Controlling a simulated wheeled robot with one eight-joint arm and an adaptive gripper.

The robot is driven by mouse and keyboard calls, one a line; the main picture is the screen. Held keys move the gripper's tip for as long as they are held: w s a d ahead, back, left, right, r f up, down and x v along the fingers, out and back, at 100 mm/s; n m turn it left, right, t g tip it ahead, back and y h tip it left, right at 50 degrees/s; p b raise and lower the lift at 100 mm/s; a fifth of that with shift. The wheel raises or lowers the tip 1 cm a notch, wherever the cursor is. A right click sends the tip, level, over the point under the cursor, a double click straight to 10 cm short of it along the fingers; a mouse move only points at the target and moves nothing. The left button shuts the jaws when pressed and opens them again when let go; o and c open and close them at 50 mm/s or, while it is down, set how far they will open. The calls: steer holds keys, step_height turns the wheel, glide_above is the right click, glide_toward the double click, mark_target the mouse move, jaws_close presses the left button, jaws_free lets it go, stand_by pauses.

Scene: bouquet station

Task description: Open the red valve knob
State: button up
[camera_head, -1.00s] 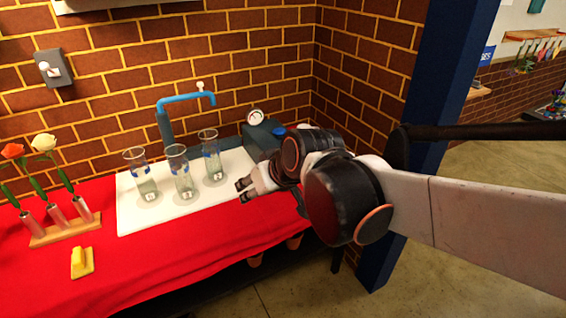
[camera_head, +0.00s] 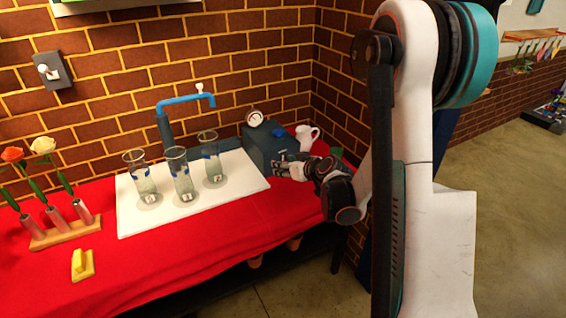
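No red valve knob shows clearly in the head view; my gripper may cover it. A dark teal box (camera_head: 262,149) stands at the right end of the white board, with a round gauge (camera_head: 254,118) and a blue knob (camera_head: 279,132) on top. My gripper (camera_head: 279,166) is at the front right side of this box, its fingers pointing left. Whether it touches the box or holds anything there is too small to tell. A blue tap (camera_head: 186,100) with a small white top piece stands behind the board.
Three glass cylinders (camera_head: 183,178) with number tags stand on the white board (camera_head: 135,222). A white pitcher (camera_head: 306,137) is right of the box. A wooden flower rack (camera_head: 66,234) and yellow block (camera_head: 82,265) are on the red cloth at left. The front cloth is clear.

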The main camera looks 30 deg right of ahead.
steer(key=d+f+t+h, duration=0.1)
steer(key=d+f, duration=0.5)
steer(key=d, duration=0.2)
steer(key=b+x, duration=0.3)
steer(key=x, duration=1)
steer(key=shift+w, duration=0.4)
steer(key=c, duration=1.1)
